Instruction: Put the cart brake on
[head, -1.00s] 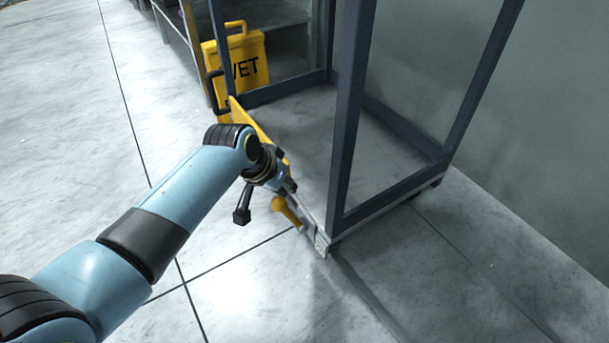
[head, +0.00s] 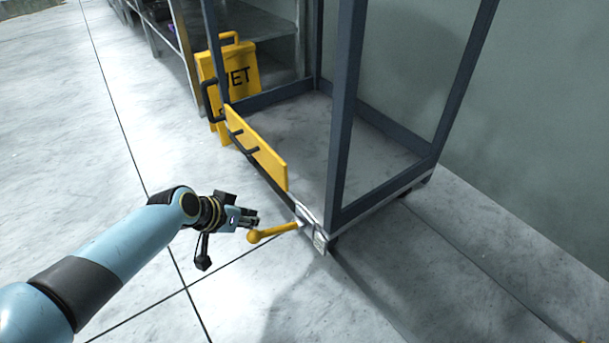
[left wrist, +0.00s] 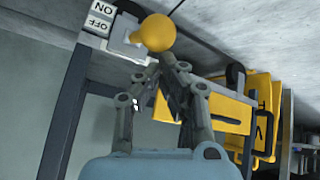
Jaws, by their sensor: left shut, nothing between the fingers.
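The cart (head: 345,130) is a dark blue-grey frame with clear panels. Its brake lever (head: 277,231) is yellow with a round knob and sits at the lower front corner, now sticking out to the left. The lever's knob also shows in the left wrist view (left wrist: 155,33). A small ON/OFF plate (left wrist: 99,23) is beside the lever's pivot; it shows in the head view (head: 320,242) too small to read. My left gripper (head: 257,219) is shut and empty, just above the knob. I cannot tell whether it touches the lever. My right gripper is out of view.
A wall is on the right. The floor (head: 90,180) left of the cart is clear.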

